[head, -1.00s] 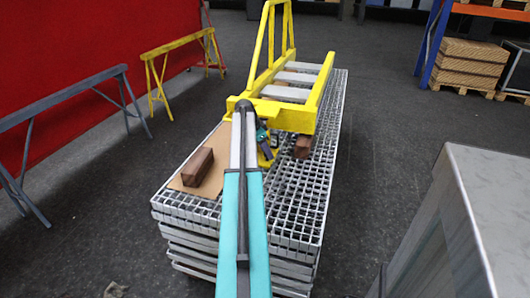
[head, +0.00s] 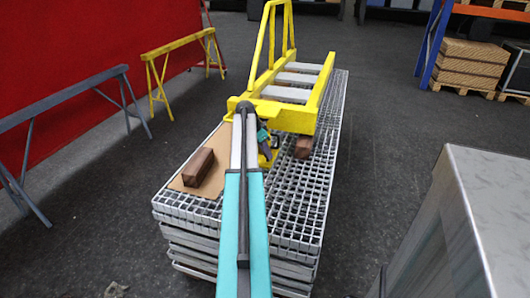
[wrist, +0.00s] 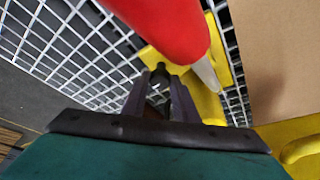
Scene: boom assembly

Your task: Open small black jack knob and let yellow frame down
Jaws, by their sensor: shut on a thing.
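The yellow frame (head: 290,117) with grey rungs lies over the grating stack in the head view, its tall side loop at the back. My gripper (wrist: 163,80) is at the near end of the frame, mostly hidden behind my arm in the head view. In the wrist view its fingers are shut on the small black jack knob (wrist: 176,68), of which only a part shows. A red cylinder (wrist: 170,25) with a pale metal tip is close beside the fingertips, with yellow metal (wrist: 209,100) behind it.
The grating stack (head: 290,225) carries a brown sheet (head: 215,150) with a wooden block (head: 198,167). Another wooden block (head: 303,147) sits at the frame's near end. A grey cabinet (head: 470,220) stands at right, trestles (head: 70,93) at left.

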